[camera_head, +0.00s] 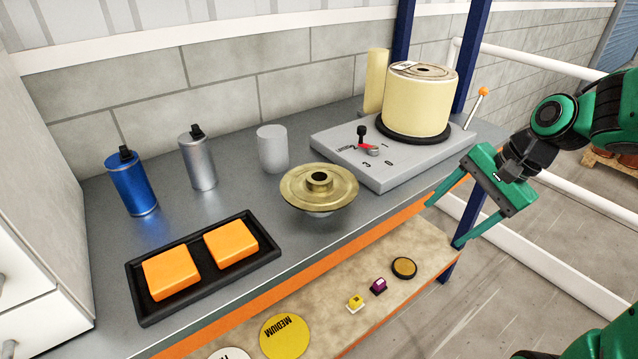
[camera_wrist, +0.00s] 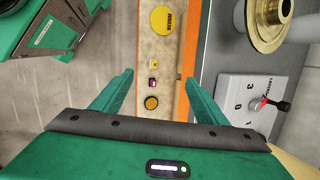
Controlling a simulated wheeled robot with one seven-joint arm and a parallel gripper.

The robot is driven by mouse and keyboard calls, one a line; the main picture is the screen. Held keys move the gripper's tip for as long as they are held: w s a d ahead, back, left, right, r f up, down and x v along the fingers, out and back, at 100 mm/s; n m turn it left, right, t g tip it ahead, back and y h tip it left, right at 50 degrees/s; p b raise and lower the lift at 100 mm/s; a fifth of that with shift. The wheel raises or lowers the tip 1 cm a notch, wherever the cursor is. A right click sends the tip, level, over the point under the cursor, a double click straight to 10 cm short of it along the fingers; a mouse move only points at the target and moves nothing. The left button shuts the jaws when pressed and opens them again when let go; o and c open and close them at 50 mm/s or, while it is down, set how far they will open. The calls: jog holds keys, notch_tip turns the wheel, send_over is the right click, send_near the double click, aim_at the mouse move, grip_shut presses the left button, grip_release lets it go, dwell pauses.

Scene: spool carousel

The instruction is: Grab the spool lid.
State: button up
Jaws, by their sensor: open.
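The spool lid (camera_head: 300,190) is a round brass flange with a raised hollow hub. It sits on a pale support, mostly hidden beneath it, near the front edge of the grey bench. In the wrist view the lid (camera_wrist: 262,33) shows at the upper right, partly cut off by the frame. My gripper (camera_head: 443,226) is open and empty, out in front of the bench and to the right of the lid, well apart from it. In the wrist view my gripper's fingers (camera_wrist: 159,78) are spread, with the lower shelf behind them.
A grey dial base (camera_head: 335,150) carries a cream spool (camera_head: 418,102) behind the lid to the right. A grey cylinder (camera_head: 272,150), a silver can (camera_head: 198,160) and a blue can (camera_head: 132,184) stand at the back left. A black tray (camera_head: 207,287) holds orange blocks. A lower shelf (camera_head: 335,300) has small items.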

jog(key=w+a+r+m+y, duration=0.2)
jog(key=w+a+m+y, duration=0.3)
jog(key=a, duration=0.5)
jog(key=m+y, duration=0.3)
jog(key=y, duration=0.1)
send_near(320, 176)
jog(key=a, duration=0.2)
jog(key=shift+s+a+f+m, duration=0.15)
jog(key=shift+a+m, duration=0.1)
jog(key=shift+m, duration=0.05)
jog(key=shift+w+f+x, duration=0.1)
jog(key=shift+f+x, duration=0.05)
jog(key=shift+x, duration=1.35)
jog(key=shift+w+f+x, duration=0.15)
jog(key=shift+f+x, duration=0.05)
jog(key=shift+x, duration=1.3)
jog(key=shift+d, duration=0.2)
jog(key=c, duration=1.6)
jog(key=shift+r, duration=0.1)
